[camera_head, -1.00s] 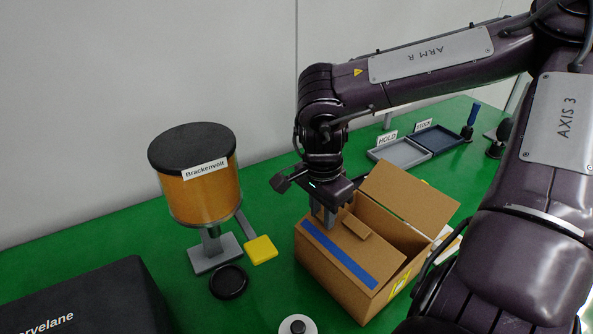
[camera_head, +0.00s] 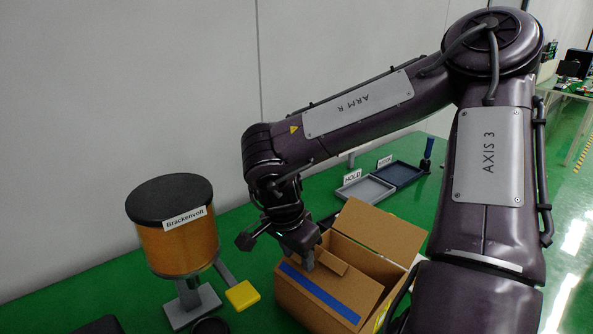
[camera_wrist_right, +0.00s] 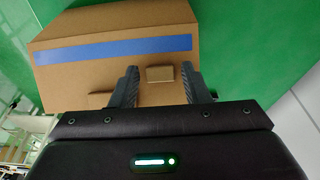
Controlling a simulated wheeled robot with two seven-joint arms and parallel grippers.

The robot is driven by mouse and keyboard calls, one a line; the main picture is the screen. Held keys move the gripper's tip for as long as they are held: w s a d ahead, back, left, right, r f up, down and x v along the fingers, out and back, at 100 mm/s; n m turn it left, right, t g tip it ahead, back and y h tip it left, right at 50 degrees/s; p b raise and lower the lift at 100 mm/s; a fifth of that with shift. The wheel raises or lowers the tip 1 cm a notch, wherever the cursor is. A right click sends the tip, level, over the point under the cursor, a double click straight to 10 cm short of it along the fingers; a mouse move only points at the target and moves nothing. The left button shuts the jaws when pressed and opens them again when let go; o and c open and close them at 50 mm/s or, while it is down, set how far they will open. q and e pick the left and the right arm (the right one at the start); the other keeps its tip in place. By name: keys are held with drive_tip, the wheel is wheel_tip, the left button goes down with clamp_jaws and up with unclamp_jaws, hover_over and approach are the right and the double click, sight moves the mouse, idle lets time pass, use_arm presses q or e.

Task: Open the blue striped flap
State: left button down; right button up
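A cardboard box (camera_head: 290,301) stands open-topped on the green table. Its flap with the blue stripe (camera_head: 320,293) lies across the near-left part of the top, and the stripe also shows in the right wrist view (camera_wrist_right: 110,49). A small cardboard tab (camera_head: 333,262) sticks up from that flap. My right gripper (camera_head: 306,262) is down at the flap beside the tab. In the right wrist view its two fingers (camera_wrist_right: 159,72) are apart, with the tab (camera_wrist_right: 160,75) seen between them and gaps on both sides. My left gripper is out of view.
The box's plain back flap (camera_head: 380,228) stands raised. An orange dispenser (camera_head: 180,245) with a yellow paddle (camera_head: 242,295) stands left of the box. A grey tray (camera_head: 364,190) and a dark blue tray (camera_head: 399,174) lie behind it.

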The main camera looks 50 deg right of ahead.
drive_tip(key=shift+o, duration=0.4)
drive_tip(key=shift+r, duration=0.1)
drive_tip(key=shift+w+r, duration=0.1)
drive_tip(key=shift+r, duration=0.25)
drive_tip(key=v, duration=0.7)
